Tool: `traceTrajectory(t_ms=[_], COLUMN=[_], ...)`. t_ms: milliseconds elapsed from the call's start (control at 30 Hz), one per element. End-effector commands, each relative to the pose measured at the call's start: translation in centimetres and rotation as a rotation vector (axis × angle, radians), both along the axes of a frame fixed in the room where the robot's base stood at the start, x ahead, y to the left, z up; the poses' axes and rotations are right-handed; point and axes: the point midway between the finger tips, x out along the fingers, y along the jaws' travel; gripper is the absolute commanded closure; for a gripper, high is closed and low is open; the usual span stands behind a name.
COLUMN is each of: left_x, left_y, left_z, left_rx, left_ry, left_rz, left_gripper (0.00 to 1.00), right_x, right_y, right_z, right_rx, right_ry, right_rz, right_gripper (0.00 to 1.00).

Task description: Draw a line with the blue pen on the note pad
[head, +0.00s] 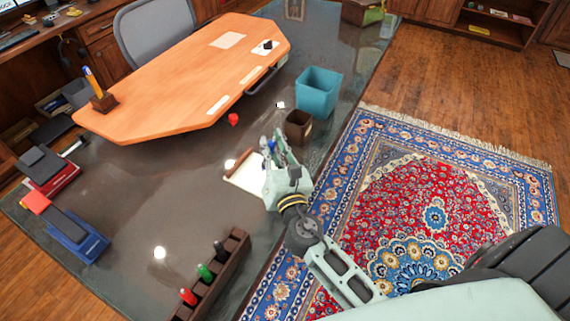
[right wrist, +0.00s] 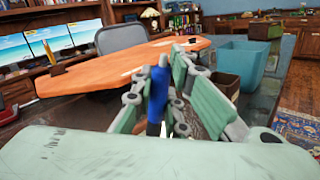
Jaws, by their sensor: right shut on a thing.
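The note pad (head: 240,178) lies on the dark glossy desk, white with a brown edge. My right gripper (head: 272,148) is over the pad's right side and covers part of it. It is shut on the blue pen (right wrist: 157,92), which stands roughly upright between the fingers in the right wrist view. In the head view, the pen is small and partly hidden by the fingers. I cannot tell whether its tip touches the pad. My left gripper is not in view.
A rack (head: 222,274) holds red, green and black markers at the front. A brown cup (head: 298,127) and a teal bin (head: 318,92) stand beyond the gripper. An orange raised top (head: 185,75) covers the back. Books (head: 75,236) lie at left.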

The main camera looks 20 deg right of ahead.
Motion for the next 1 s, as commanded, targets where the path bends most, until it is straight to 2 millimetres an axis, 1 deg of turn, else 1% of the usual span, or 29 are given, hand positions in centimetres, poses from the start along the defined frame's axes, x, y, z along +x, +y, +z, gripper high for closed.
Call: traceTrajectory(t_ms=[33,67,200,367,700,800,1000], left_x=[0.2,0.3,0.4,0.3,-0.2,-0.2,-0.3], left_y=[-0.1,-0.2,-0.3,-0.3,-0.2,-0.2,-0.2], left_z=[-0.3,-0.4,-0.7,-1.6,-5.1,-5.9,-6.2], left_rx=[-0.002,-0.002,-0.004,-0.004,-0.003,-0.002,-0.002], left_ry=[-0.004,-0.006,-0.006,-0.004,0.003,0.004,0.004], left_rz=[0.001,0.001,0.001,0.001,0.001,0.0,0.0], left_gripper=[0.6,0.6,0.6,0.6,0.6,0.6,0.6], right_x=[0.8,1.1,1.7,1.6,1.6,1.6,1.6], right_y=[0.1,0.2,0.3,0.3,0.3,0.3,0.3], right_z=[-0.3,-0.4,-0.7,-1.6,-5.2,-5.9,-6.3], right_rx=[0.008,0.012,0.02,0.02,0.019,0.019,0.019], right_ry=[-0.005,-0.006,-0.009,-0.009,-0.008,-0.007,-0.007], right_rz=[0.0,0.0,0.0,0.0,0.0,0.0,0.0], right_gripper=[1.0,1.0,1.0,1.0,1.0,1.0,1.0])
